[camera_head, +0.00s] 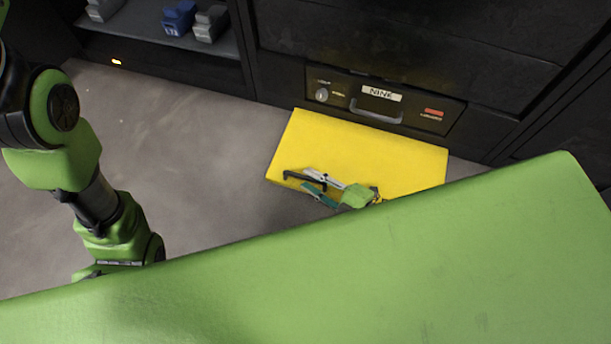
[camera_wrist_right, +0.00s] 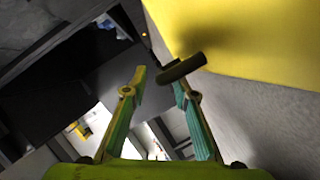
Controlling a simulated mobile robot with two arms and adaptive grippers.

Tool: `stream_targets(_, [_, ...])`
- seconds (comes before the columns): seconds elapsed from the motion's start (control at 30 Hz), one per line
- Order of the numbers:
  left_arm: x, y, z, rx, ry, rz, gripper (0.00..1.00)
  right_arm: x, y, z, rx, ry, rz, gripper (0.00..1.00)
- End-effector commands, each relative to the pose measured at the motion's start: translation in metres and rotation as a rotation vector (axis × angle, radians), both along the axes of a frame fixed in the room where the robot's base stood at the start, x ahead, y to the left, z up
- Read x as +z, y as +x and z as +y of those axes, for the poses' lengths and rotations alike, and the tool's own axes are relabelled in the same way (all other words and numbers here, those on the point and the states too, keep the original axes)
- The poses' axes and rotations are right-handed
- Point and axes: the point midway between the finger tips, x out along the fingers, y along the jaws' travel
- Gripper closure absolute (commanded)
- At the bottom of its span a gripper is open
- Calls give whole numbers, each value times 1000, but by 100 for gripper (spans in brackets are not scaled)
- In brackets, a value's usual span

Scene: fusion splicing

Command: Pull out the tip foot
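A flat yellow slab (camera_head: 350,148), which looks like the tip foot, lies low in front of the dark cabinet. A black handle (camera_head: 291,175) is at its near left corner. In the wrist view the yellow slab (camera_wrist_right: 250,40) fills the upper right, and the dark handle (camera_wrist_right: 182,67) crosses by the right-hand fingertip. My right gripper (camera_head: 308,180) is at the handle in the head view. Its fingers (camera_wrist_right: 158,80) are apart in the wrist view. I cannot tell whether the handle touches a finger. My left gripper is not visible; only the left arm shows.
The dark cabinet has a NINK panel (camera_head: 381,96) with a grey handle above the slab. A shelf with a blue object (camera_head: 179,17) and grey ones is at upper left. My green body covers the lower part. Grey floor (camera_head: 190,135) is free left of the slab.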

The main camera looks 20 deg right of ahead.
Motion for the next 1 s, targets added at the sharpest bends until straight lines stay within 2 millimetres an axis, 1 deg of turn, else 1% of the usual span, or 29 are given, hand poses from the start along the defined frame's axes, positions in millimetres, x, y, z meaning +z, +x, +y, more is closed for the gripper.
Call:
stream_targets(0.03, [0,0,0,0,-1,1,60,1,-11,-8,0,-1,3,74])
stream_targets(0.2, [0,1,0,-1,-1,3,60,9,-40,-29,1,-2,3,74])
stream_targets(0.3, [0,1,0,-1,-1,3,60,13,-54,-40,0,-2,3,74])
stream_targets(0.43, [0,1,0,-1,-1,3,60,17,-66,-49,0,-1,2,74])
stream_targets(0.6, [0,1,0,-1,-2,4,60,19,-72,-55,-1,0,0,74])
stream_targets(1.0, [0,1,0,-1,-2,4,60,19,-72,-54,0,0,0,74])
